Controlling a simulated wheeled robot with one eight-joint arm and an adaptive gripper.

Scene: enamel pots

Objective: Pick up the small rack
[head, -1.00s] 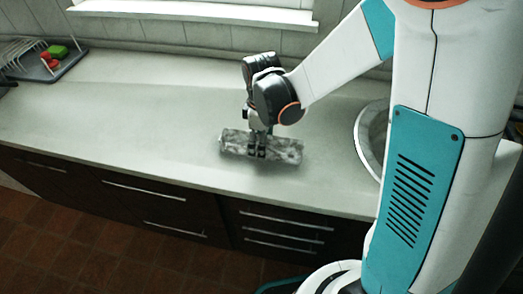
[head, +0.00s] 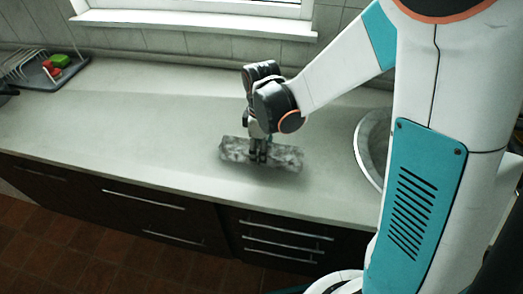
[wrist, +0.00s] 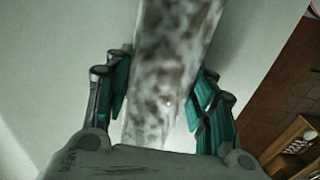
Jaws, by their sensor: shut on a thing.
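The small rack shows as a long, narrow block with a mottled grey and white surface (head: 285,156), lying crosswise over the counter near its front edge. My gripper (head: 258,156) comes down on its middle from above and is shut on it. In the wrist view the rack (wrist: 168,70) runs lengthwise between my two teal-lined fingers (wrist: 160,103), one on each side. A soft dark shadow lies around the rack on the counter. I cannot tell whether its underside touches the counter.
The pale counter (head: 120,125) is clear to the left of the rack. A dish rack with red and green items (head: 40,68) stands at the far left. A round sink (head: 369,150) lies to the right, partly behind my arm. Dark drawers (head: 285,235) are below the front edge.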

